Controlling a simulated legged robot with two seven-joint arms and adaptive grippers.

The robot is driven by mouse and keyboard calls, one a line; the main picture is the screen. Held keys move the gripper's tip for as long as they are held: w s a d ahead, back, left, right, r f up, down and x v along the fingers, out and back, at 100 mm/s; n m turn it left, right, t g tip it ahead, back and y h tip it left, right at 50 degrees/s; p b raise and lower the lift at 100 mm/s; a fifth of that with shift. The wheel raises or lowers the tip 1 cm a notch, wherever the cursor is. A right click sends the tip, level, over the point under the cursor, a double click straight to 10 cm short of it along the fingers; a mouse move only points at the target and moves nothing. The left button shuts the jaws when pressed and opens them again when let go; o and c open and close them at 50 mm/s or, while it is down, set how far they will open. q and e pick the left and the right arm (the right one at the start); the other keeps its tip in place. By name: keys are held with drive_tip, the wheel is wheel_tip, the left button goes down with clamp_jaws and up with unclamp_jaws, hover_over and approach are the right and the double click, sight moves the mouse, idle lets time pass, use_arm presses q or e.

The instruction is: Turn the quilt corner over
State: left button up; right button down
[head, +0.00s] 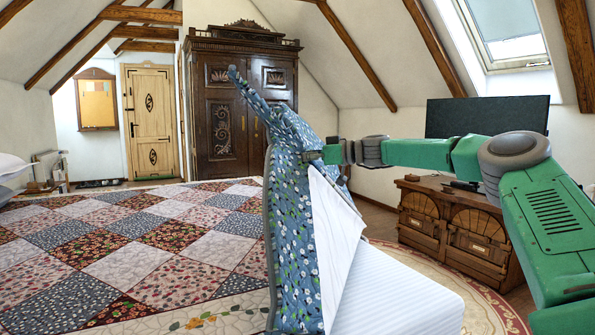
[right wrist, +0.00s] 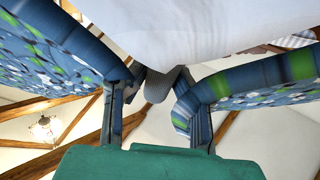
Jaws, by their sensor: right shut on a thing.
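The patchwork quilt (head: 180,240) lies flat over the bed at left. Its near right part is lifted into a steep upright fold, showing the blue floral underside (head: 293,230), with a pointed tip of cloth sticking up at the top. My right gripper (head: 314,156) is at the upper right side of this raised fold, shut on the quilt. In the right wrist view, blue floral cloth (right wrist: 50,60) shows on both sides of the fingers (right wrist: 155,100), with white cloth between and above. The exact pinch is partly hidden by folds. My left gripper is out of view.
A white striped mattress (head: 405,295) is bare below and right of the fold. A wooden chest (head: 460,225) with a dark screen (head: 487,115) stands at right, near my right arm. A carved armoire (head: 240,95) stands behind the bed.

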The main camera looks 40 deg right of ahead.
drive_tip(key=shift+s+d+f, duration=0.2)
drive_tip(key=shift+f, duration=0.35)
drive_tip(key=c, duration=1.6)
unclamp_jaws()
drive_tip(key=shift+d+r, duration=0.1)
drive_tip(key=shift+d, duration=0.1)
drive_tip(key=shift+s+d+r, duration=0.2)
drive_tip(key=shift+s+r, duration=0.05)
drive_tip(key=shift+s, duration=0.25)
drive_tip(key=f+v, duration=0.1)
drive_tip(key=v, duration=0.9)
drive_tip(key=shift+s+d+r, duration=0.15)
drive_tip(key=shift+s+d, duration=0.1)
drive_tip(key=shift+d, duration=0.05)
